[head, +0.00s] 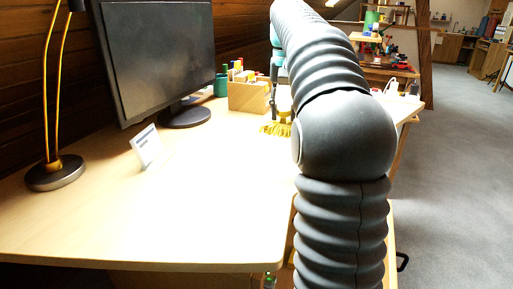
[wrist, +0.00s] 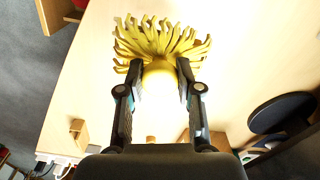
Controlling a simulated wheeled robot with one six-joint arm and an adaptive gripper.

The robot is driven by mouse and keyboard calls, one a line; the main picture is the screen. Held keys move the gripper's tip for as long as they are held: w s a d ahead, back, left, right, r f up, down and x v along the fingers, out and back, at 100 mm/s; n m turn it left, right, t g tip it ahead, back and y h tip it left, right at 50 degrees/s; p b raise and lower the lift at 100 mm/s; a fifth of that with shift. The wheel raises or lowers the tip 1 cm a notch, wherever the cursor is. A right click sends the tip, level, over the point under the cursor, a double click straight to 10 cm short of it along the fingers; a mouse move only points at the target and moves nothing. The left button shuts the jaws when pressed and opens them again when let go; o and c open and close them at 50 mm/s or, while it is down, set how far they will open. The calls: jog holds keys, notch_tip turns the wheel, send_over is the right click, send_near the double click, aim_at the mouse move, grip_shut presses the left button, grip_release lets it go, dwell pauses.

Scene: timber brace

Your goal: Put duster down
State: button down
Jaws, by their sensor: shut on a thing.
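The duster has a yellow head of strands. In the wrist view the duster (wrist: 160,42) sits between the two fingers of my gripper (wrist: 159,88), which is shut on its yellow neck. The strands fan out beyond the fingertips over the pale desk top. In the head view the duster (head: 276,129) shows at the desk, just left of my arm and in front of the wooden organizer. My arm hides most of my gripper there. I cannot tell whether the strands touch the desk.
The desk (head: 190,200) is clear in its front middle. A monitor (head: 158,55), a small white card stand (head: 146,147), a lamp (head: 55,172), a wooden organizer (head: 249,95) with pens and a green cup (head: 221,85) stand on it. Grey floor (head: 455,170) lies to the right.

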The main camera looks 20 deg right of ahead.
jog(key=shift+s+a+f+b, duration=0.2)
jog(key=shift+a+f+b, duration=0.15)
jog(key=shift+a+f, duration=1)
jog(key=shift+s+a+f+b, duration=0.15)
jog(key=shift+a+f+b, duration=0.25)
jog(key=shift+a+f, duration=0.95)
jog(key=shift+s+a+f+b, duration=0.3)
jog(key=shift+a+f, duration=0.5)
jog(key=shift+f, duration=1)
jog(key=shift+w+f, duration=0.1)
jog(key=c, duration=0.8)
grip_release()
jog(key=shift+o, duration=0.2)
notch_tip(320, 180, up, 12)
jog(key=p, duration=0.2)
jog(key=shift+p, duration=0.4)
